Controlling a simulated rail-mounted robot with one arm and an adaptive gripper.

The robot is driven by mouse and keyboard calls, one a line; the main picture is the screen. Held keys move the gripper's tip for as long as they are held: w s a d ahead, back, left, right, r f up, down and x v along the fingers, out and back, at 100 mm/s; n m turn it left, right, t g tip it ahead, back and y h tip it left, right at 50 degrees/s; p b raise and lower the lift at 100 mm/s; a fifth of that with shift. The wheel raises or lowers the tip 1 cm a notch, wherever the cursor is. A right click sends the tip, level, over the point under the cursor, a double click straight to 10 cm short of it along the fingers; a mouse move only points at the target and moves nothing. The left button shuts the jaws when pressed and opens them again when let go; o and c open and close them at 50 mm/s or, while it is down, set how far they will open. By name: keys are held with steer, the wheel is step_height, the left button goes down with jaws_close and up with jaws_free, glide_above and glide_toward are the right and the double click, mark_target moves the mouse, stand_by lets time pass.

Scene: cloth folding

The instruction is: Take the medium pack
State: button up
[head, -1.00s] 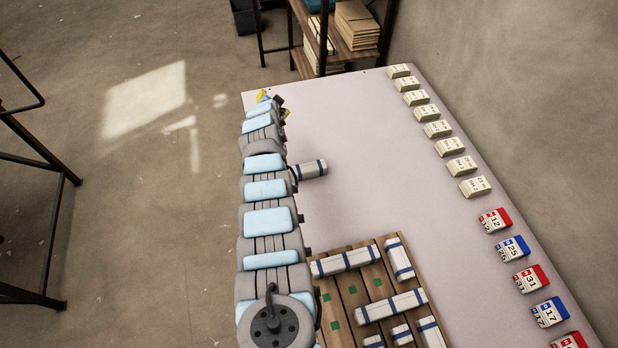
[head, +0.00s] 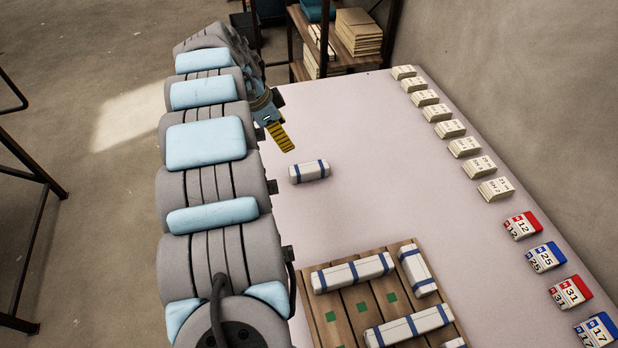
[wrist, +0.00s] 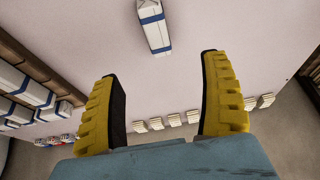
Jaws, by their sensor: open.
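A white pack with blue bands (head: 309,171) lies alone on the pale table, above the wooden pallet in the head view. It also shows at the top middle of the wrist view (wrist: 153,27). My gripper (head: 282,138) hangs over the table's left side, a little up and left of this pack. In the wrist view its yellow fingers (wrist: 164,95) are spread wide with nothing between them, and the pack lies beyond the fingertips. Other banded packs of differing lengths, such as a long one (head: 353,272), lie on the wooden pallet (head: 357,303).
A row of small cream blocks (head: 450,128) and red and blue number blocks (head: 546,257) lines the table's right edge. A shelf with stacked boxes (head: 358,32) stands behind the table. The middle of the table (head: 385,150) is clear.

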steer(key=b, duration=0.4)
glide_toward(308, 167)
steer(key=x, duration=0.5)
steer(key=shift+s+d+f, duration=0.1)
steer(key=shift+s+f, duration=0.05)
steer(key=shift+s, duration=0.05)
steer(key=shift+w+d+f+b, duration=0.15)
steer(key=shift+w+f+b, duration=0.1)
steer(key=shift+f+b, duration=0.3)
steer(key=shift+b+x, duration=1.1)
steer(key=shift+b, duration=0.05)
steer(key=shift+b+x, duration=1)
steer(key=shift+x, duration=0.1)
steer(key=shift+w+r, duration=0.1)
steer(key=shift+r, duration=0.05)
steer(key=shift+f, duration=0.25)
